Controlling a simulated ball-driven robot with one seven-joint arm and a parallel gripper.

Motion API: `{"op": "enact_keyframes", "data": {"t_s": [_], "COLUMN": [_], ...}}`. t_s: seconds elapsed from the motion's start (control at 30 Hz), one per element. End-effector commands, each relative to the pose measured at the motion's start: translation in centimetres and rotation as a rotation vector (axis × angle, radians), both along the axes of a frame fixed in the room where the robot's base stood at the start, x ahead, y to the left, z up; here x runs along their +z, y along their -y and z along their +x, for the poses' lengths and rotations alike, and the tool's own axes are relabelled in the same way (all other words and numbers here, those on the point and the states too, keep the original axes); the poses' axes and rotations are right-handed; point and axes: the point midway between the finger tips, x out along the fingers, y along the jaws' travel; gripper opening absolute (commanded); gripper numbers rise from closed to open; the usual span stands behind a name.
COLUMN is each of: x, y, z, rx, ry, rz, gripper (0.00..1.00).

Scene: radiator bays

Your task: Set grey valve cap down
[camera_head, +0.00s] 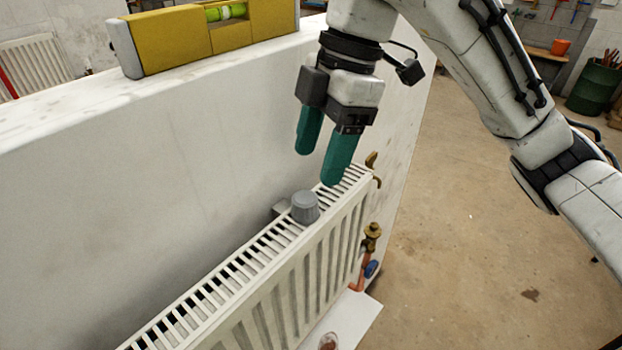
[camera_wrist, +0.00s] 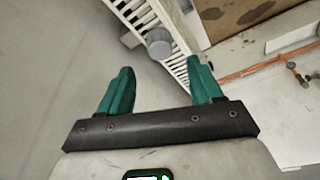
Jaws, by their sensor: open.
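The grey valve cap (camera_head: 305,207) stands upright on the slatted top of the white radiator (camera_head: 270,262), near its far end. It also shows in the wrist view as a grey knob (camera_wrist: 159,42) on the radiator grille (camera_wrist: 133,14). My gripper (camera_head: 325,167) has teal fingers and is open and empty. It hangs above the radiator top, a little above and to the right of the cap, and does not touch it. In the wrist view the cap lies beyond the fingertips of my gripper (camera_wrist: 164,72), between their lines.
A white wall (camera_head: 110,200) stands close behind the radiator, with a yellow spirit level (camera_head: 210,36) on its top ledge. A brass valve (camera_head: 372,232) with copper pipe and a blue part sits at the radiator's right end. Open floor (camera_head: 470,230) lies to the right.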

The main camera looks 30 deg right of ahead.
Motion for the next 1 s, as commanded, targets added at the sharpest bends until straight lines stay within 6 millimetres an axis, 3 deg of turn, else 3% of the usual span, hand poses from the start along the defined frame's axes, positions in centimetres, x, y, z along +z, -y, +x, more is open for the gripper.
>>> {"op": "enact_keyframes", "data": {"t_s": [0.1,0.33,1.0], "x": [2.1,4.1,4.3], "y": [0.6,1.2,1.2], "z": [0.0,-0.1,-0.1], "rx": [-0.003,-0.001,0.000], "ry": [0.002,0.001,0.000], "rz": [-0.002,0.000,0.000], "gripper": [0.65,0.65,0.65]}}
